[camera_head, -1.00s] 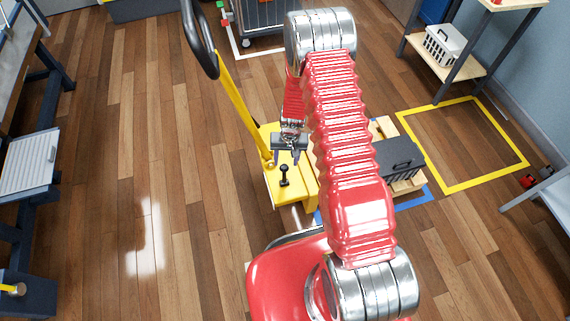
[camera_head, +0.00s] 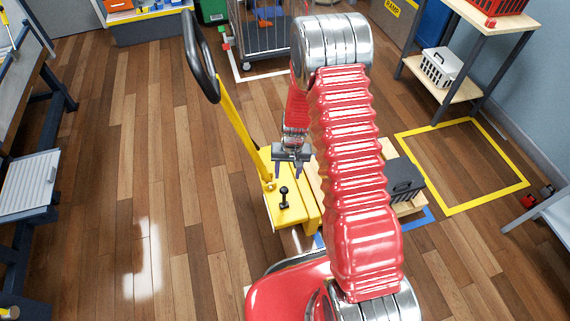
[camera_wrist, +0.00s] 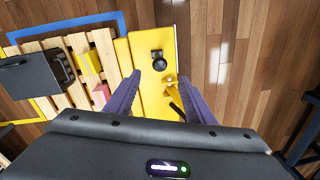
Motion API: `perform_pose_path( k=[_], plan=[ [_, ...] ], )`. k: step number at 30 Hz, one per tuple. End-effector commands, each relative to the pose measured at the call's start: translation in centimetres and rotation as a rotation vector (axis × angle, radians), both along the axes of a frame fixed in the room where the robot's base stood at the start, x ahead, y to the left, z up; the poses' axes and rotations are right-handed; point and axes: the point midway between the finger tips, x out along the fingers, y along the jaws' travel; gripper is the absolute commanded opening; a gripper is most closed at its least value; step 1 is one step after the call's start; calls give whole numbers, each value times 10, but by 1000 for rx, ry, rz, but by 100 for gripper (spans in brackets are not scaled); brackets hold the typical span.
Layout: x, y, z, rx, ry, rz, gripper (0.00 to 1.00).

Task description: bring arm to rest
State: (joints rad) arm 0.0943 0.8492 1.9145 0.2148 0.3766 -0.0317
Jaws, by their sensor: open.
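My gripper (camera_head: 290,166) hangs over the yellow pallet jack (camera_head: 283,209), pointing down, open and with nothing between its fingers. In the wrist view its two purple fingers (camera_wrist: 160,97) stand apart above the jack's yellow body (camera_wrist: 150,90). My red arm bends over the front of the head view and hides part of the pallet and jack.
A wooden pallet (camera_wrist: 45,99) bears a dark case (camera_head: 404,180), a yellow block (camera_wrist: 88,62) and a pink block (camera_wrist: 101,96). The jack's upright handle (camera_head: 203,60) rises left of my arm. A yellow floor square (camera_head: 520,183) is empty. Open floor lies left.

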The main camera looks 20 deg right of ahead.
Motion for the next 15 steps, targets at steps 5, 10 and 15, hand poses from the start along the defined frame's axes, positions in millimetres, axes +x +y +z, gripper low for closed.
perform_pose_path(
  k=[5, 10, 15],
  plan=[
    [0, 0, 0, 0, 0, 0, 49],
    [-4, 1, 0, 4, 15, 0, 49],
    [-33, 5, -3, 17, 96, 15, 49]
  ],
)
